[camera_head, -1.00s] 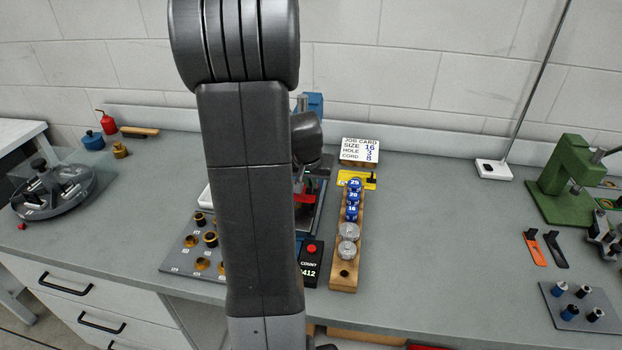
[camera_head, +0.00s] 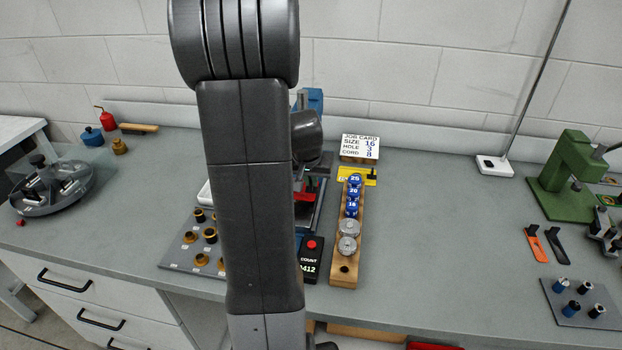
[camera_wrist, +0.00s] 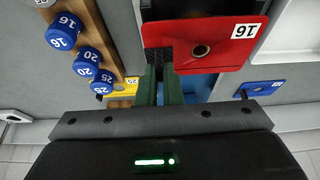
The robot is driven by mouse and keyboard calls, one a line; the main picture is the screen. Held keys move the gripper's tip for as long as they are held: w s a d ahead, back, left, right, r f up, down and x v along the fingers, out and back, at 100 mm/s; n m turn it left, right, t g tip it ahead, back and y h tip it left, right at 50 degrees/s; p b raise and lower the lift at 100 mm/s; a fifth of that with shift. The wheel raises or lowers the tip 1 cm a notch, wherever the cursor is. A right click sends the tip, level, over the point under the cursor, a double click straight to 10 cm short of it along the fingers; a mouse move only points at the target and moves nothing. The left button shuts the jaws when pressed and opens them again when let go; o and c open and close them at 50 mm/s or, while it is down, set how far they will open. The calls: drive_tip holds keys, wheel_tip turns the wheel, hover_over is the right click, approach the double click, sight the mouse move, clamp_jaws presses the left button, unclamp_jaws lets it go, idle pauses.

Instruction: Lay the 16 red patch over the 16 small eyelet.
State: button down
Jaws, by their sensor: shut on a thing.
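The red patch (camera_wrist: 225,42), labelled 16, fills the upper middle of the wrist view. It has a round hole with a brownish ring near its middle; I cannot tell if an eyelet shows through it. My gripper (camera_wrist: 164,78) is shut with its two green fingers at the left end of the patch, on its dark grip. In the head view a part of the red patch (camera_head: 304,196) shows just right of my arm, by the press; my arm hides the rest. The small eyelet cannot be made out clearly.
A wooden rack (camera_head: 345,270) with blue 16, 20 and 25 pieces stands close to the patch. A yellow plate (camera_wrist: 118,89) and a blue plate (camera_wrist: 262,88) labelled 16 lie nearby. The counter box (camera_head: 311,258) is in front.

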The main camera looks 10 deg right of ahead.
drive_tip(key=shift+f+b, duration=0.55)
drive_tip(key=shift+f, duration=0.05)
drive_tip(key=c, duration=1.5)
unclamp_jaws()
drive_tip(key=shift+r, duration=0.1)
drive_tip(key=v, duration=1.3)
drive_tip(key=shift+s+r, duration=0.2)
drive_tip(key=shift+r, duration=0.05)
drive_tip(key=x, duration=1.3)
drive_tip(key=shift+w+f, duration=0.2)
drive_tip(key=shift+f, duration=0.1)
drive_tip(key=shift+r, duration=0.15)
